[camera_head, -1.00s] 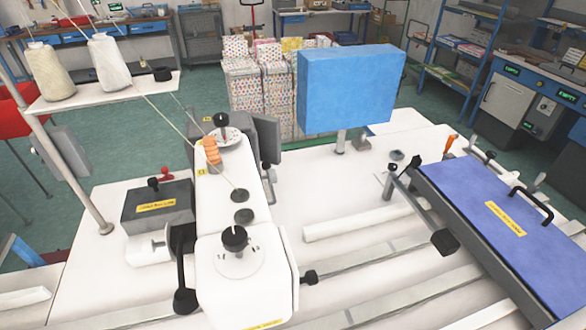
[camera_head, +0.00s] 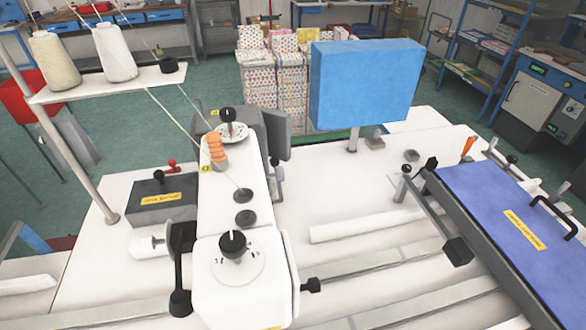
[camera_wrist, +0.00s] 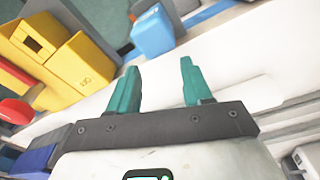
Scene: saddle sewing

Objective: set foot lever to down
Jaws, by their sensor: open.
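The white sewing machine (camera_head: 225,195) stands on the white table in the head view. Several levers sit on or by it: a black one with a round knob (camera_head: 180,302) at its front left, a short black knob (camera_head: 312,285) at its right, and a small red-knobbed one (camera_head: 172,163) behind the grey box. I cannot tell which is the foot lever, or its position. My gripper (camera_wrist: 159,72) shows only in the wrist view, its two teal fingers apart with nothing between them. No lever is recognizable near it there.
A blue panel (camera_head: 365,82) on a post stands behind the machine. A purple-blue padded board (camera_head: 500,215) lies at the right, with a black lever arm (camera_head: 458,250) beside it. Thread cones stand at the upper left. The wrist view shows yellow boxes (camera_wrist: 85,72) and a blue bin (camera_wrist: 152,33).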

